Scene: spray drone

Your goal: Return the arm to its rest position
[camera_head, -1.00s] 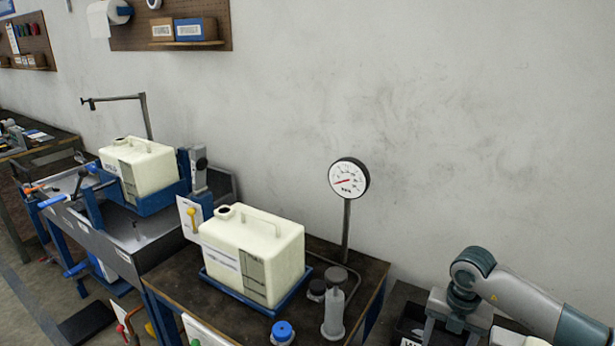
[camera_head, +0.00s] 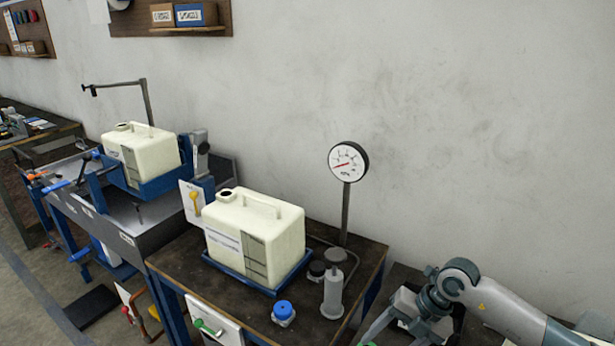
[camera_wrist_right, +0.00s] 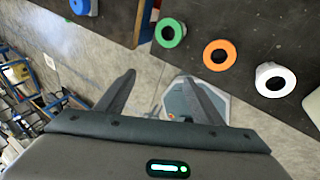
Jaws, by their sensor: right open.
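My right arm (camera_head: 505,312) comes in at the lower right of the head view, beyond the right side of the bench with the gauge. Its wrist bends down and its gripper is partly cut off by the bottom edge. In the right wrist view my right gripper (camera_wrist_right: 158,77) has its two fingers spread with nothing between them. Below it are the floor and a dark surface with a green ring (camera_wrist_right: 170,33), an orange ring (camera_wrist_right: 219,55) and a white ring (camera_wrist_right: 274,80), all apart from the fingers. My left gripper is not in view.
Another cream tank (camera_head: 142,155) stands further left. The wall area above my right arm is clear.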

